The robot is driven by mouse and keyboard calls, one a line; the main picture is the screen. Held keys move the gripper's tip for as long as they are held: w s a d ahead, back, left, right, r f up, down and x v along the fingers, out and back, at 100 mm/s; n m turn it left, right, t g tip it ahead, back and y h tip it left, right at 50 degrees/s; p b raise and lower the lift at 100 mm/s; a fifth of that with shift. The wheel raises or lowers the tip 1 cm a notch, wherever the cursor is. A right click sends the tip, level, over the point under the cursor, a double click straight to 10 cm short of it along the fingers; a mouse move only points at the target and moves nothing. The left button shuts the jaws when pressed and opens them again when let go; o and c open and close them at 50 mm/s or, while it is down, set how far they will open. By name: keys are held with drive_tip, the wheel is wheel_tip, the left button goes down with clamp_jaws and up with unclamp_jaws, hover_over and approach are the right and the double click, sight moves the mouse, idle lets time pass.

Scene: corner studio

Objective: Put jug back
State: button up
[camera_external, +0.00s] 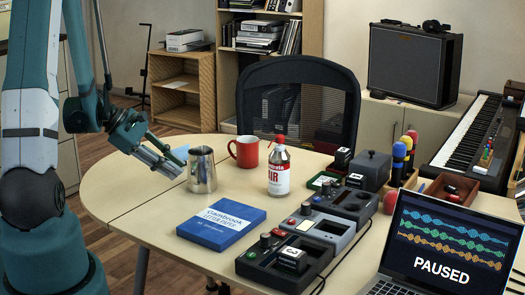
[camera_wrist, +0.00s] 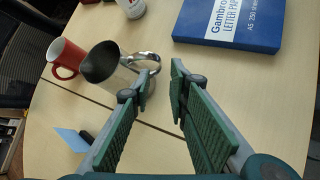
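The jug (camera_external: 201,170) is a shiny metal pitcher standing upright on the pale round table (camera_external: 130,200), between the red mug (camera_external: 245,152) and the blue paper box (camera_external: 222,222). In the wrist view the jug (camera_wrist: 100,66) is just beyond my fingertips, with its curved metal handle (camera_wrist: 148,66) nearest the left finger. My gripper (camera_external: 165,165) is left of the jug in the external view. In the wrist view my gripper (camera_wrist: 160,82) is open, with nothing between the fingers. Whether the left finger touches the handle I cannot tell.
A white and red spray bottle (camera_external: 279,170) stands right of the mug. Black and grey devices (camera_external: 310,232) and a laptop (camera_external: 430,245) fill the right side. A small blue sheet (camera_wrist: 72,140) lies near the table edge. The table front left is clear.

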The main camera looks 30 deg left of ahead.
drive_tip(key=p+v, duration=0.1)
drive_tip(key=v, duration=0.6)
idle(0.8)
drive_tip(key=s+d+r+m+g+y, duration=0.1)
drive_tip(key=s+d+r+m+y, duration=0.15)
drive_tip(key=d+r+m, duration=0.75)
drive_tip(key=s+d+r+m+t+y, duration=0.2)
drive_tip(key=s+d+r+m+y, duration=0.3)
drive_tip(key=s+d+r+m, duration=0.4)
drive_tip(key=shift+s+d+r+m, duration=0.2)
drive_tip(key=shift+s+r+m, duration=0.2)
drive_tip(key=shift+s+m, duration=0.2)
idle(0.4)
